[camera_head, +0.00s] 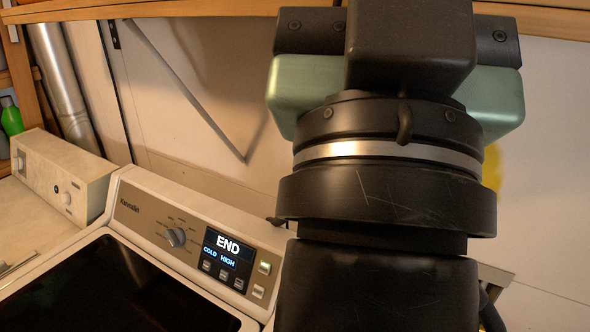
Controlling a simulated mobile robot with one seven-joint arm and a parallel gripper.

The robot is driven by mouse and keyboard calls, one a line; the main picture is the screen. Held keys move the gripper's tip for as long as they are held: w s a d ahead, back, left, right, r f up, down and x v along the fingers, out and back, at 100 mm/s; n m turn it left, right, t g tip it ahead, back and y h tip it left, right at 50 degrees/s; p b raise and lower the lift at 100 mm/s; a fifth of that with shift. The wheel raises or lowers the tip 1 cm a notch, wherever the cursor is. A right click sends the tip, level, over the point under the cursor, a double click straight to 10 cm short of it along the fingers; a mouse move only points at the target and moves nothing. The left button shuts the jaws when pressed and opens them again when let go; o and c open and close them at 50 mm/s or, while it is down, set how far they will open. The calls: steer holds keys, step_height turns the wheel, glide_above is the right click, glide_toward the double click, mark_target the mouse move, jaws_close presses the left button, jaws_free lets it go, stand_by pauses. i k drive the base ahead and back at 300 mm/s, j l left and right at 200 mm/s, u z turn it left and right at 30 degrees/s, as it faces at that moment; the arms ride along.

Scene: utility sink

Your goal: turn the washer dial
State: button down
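The washer dial (176,237) is a round grey knob on the washer's slanted control panel (140,213), with markings around it. To its right a display (228,250) reads END, COLD and HIGH. The washer (40,275) stands at the lower left with a dark lid. My arm rises through the right half of the view, in front of the wall. My gripper's dark and green body (395,95) is right of and higher in the picture than the dial. Its fingers cannot be made out, and nothing of it touches the dial.
A second machine with a white control panel (62,183) and knobs stands left of the washer. A wooden shelf (170,9) runs along the top. A silver duct (58,80) and a green bottle (11,116) are at the left. The space directly over the dial looks clear.

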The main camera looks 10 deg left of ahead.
mark_target(175, 236)
steer(key=k, duration=0.65)
steer(key=j+z, duration=0.1)
steer(key=z, duration=0.65)
steer(key=j+z, duration=0.15)
steer(key=z, duration=0.25)
steer(key=k+j, duration=0.1)
steer(key=j, duration=0.5)
steer(key=k+j, duration=0.1)
steer(key=j, duration=0.5)
steer(key=k+j, duration=0.1)
steer(key=j, duration=0.55)
steer(key=k+j, duration=0.1)
steer(key=j, duration=0.5)
